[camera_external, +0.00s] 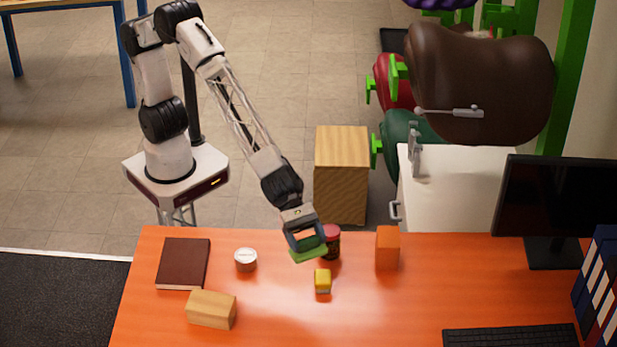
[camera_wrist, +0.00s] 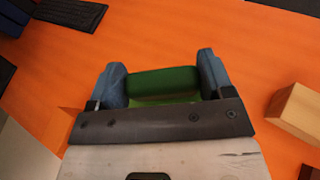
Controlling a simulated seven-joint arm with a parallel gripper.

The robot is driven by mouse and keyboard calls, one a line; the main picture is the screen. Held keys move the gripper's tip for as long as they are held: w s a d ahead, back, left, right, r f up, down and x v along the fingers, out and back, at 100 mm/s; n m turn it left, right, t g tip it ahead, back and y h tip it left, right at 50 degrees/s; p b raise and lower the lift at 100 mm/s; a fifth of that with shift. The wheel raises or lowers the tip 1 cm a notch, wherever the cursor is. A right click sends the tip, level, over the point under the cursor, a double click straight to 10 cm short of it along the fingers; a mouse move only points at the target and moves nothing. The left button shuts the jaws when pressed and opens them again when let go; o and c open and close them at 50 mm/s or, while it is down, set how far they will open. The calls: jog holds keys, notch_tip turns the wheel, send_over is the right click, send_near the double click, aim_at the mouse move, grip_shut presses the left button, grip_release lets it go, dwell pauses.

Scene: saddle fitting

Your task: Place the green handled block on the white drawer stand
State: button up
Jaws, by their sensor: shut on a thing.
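My gripper (camera_external: 306,243) is shut on the green handled block (camera_external: 309,255) and holds it over the orange desk, near its far edge. In the wrist view the block's green handle (camera_wrist: 162,83) lies between the two blue fingers of my gripper (camera_wrist: 162,80). Most of the block is hidden behind the gripper there. The white drawer stand (camera_external: 460,185) is to the right of the gripper, behind the desk, with a grey metal fixture on its top left edge.
On the orange desk (camera_external: 270,320) are a yellow block (camera_external: 322,281), an orange block (camera_external: 387,248), a dark red-lidded jar (camera_external: 331,242), a white tin (camera_external: 245,259), a wooden block (camera_external: 211,309) and a brown book (camera_external: 183,263). A monitor (camera_external: 560,205) and a hanging brown saddle (camera_external: 478,85) flank the stand.

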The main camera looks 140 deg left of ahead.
jog(key=s+a+r+n+y, duration=0.3)
jog(key=s+a+r, duration=0.1)
jog(key=a+r, duration=0.4)
jog(key=shift+a+r+n+t+y, duration=0.3)
jog(key=shift+a+r+t, duration=0.1)
jog(key=shift+a, duration=0.5)
jog(key=shift+f, duration=0.1)
dwell(0.7)
